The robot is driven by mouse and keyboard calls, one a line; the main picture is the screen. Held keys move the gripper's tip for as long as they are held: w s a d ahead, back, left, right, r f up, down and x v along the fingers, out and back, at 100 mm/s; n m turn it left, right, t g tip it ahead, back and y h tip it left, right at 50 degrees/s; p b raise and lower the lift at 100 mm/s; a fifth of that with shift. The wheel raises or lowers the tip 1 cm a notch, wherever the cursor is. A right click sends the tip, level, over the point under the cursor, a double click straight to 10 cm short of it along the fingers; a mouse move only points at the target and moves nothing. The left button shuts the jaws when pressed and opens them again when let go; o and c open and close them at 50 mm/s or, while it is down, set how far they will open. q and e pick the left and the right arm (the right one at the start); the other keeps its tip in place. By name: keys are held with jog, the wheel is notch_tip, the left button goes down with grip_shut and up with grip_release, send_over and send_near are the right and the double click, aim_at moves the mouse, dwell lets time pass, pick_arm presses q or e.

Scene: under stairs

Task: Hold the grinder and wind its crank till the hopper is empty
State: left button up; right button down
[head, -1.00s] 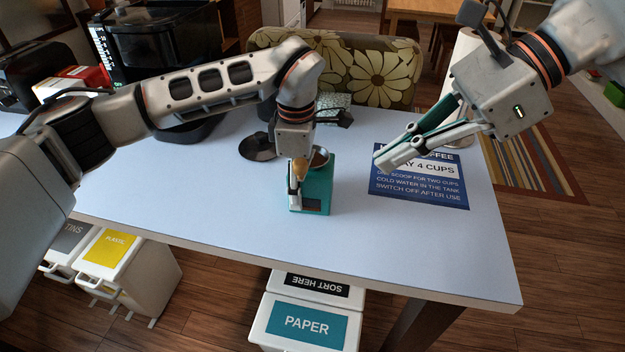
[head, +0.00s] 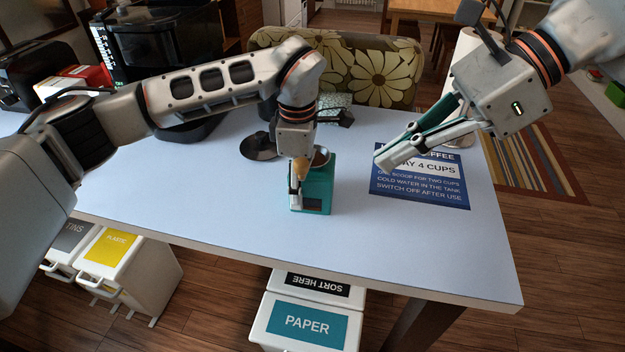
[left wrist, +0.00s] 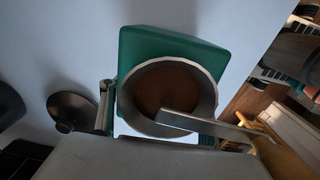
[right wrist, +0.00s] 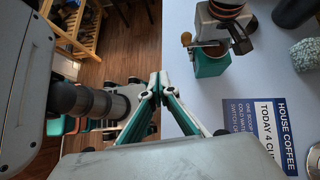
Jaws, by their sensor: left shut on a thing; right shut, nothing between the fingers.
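The grinder (head: 319,188) is a small teal box with a round metal hopper (head: 322,158), upright near the middle of the table. In the left wrist view the hopper's wall (left wrist: 207,88) rings a brown inside; how much is left in it I cannot tell. The crank's flat arm (left wrist: 205,124) reaches over the hopper to a wooden knob (head: 300,169).
The blue coffee sign (head: 420,190) lies flat right of the grinder. A dark round object (head: 258,147) and a speckled item (head: 335,100) stand behind it. A paper roll (head: 462,75) stands at the back right. The table's front (head: 240,230) is clear; bins are below.

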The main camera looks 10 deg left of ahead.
jog(key=w+a+r+n+t+h, duration=0.1)
jog(key=w+a+n+h, duration=0.3)
jog(key=n, duration=1.3)
jog(key=w+a+r+n+h, duration=0.1)
jog(key=w+a+n+h, duration=0.35)
jog(key=n, duration=1.35)
notch_tip(320, 180, down, 9)
jog(key=s+a+y, duration=0.1)
jog(key=s, duration=0.1)
jog(key=shift+a+m+y, duration=0.2)
jog(key=shift+m+y, duration=0.15)
jog(key=shift+m, duration=0.05)
jog(key=shift+s, duration=0.1)
